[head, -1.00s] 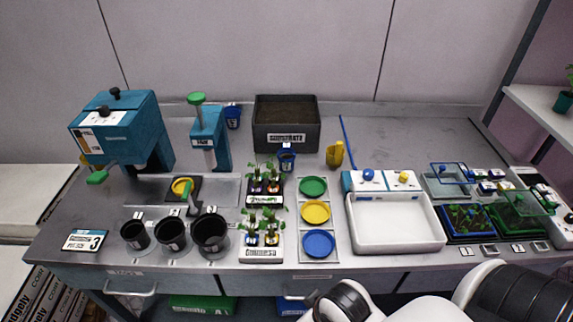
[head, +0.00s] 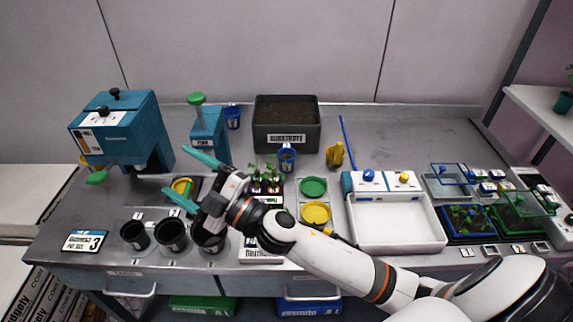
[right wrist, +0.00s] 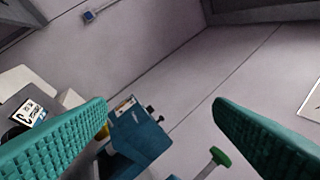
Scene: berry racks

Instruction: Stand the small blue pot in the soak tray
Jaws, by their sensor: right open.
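A small blue pot (head: 287,159) with a white label stands upright on the bench in front of the substrate box. Another blue pot (head: 233,117) stands farther back, beside the green-topped press. The white soak tray (head: 441,238) lies right of the middle and looks empty; a blue and a yellow knob sit on its back ledge. My right gripper (head: 177,170) is open and empty, left of both blue pots, its teal fingers pointing left over the yellow dish. In the right wrist view its open fingers (right wrist: 162,104) have nothing between them. My left gripper is not in view.
A teal machine (head: 118,130) and a teal press (head: 209,134) stand at the back left. Black pots (head: 134,236) line the front left. The dark substrate box (head: 286,140) is behind the blue pot, and a yellow scoop (head: 335,155) is to its right.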

